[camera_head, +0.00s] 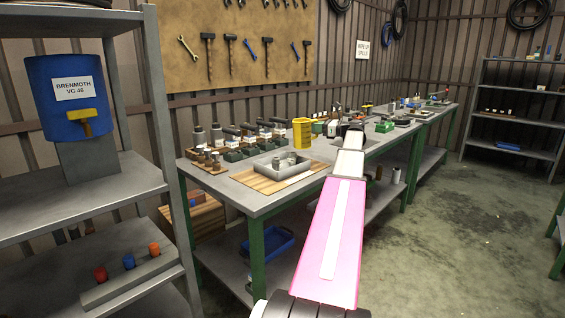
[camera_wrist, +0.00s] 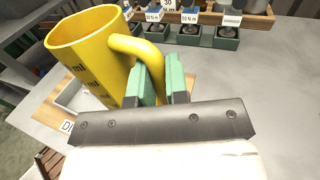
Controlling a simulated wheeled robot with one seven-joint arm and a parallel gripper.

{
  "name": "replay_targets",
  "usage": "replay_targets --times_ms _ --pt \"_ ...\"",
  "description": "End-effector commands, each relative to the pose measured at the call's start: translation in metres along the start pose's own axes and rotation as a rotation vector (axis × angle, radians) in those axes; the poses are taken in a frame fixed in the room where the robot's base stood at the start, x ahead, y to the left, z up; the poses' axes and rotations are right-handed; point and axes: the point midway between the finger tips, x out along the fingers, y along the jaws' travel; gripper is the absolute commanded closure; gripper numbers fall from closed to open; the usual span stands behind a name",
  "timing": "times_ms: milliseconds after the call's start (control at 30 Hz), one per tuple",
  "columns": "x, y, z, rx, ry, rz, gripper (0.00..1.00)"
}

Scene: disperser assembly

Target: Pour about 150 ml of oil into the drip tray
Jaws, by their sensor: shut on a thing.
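A yellow measuring jug (camera_head: 302,134) with dark ml marks is held above the workbench and looks about upright in the head view. In the wrist view the jug (camera_wrist: 98,62) is at upper left, with its handle between the green finger pads of my gripper (camera_wrist: 163,84), which is shut on it. I cannot tell how much oil is inside. A grey drip tray (camera_head: 262,172) sits on a wooden board left of and nearer than the jug, with small parts in it. In the wrist view the tray (camera_wrist: 70,98) is partly hidden behind the jug.
A blue drum (camera_head: 65,118) labelled BRENMOTH VG 46, with a yellow tap, stands on the left shelf. Several bottles and green-based items line the back of the workbench (camera_head: 240,188). A blue bin (camera_head: 268,242) is below.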

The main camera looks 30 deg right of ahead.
Motion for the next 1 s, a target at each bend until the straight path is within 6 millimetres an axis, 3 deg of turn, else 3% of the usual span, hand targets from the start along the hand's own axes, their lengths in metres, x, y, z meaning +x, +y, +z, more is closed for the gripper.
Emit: replay_targets --times_ms 1000 --pt "0.026 0.04 0.051 -0.42 0.277 0.003 1.0"
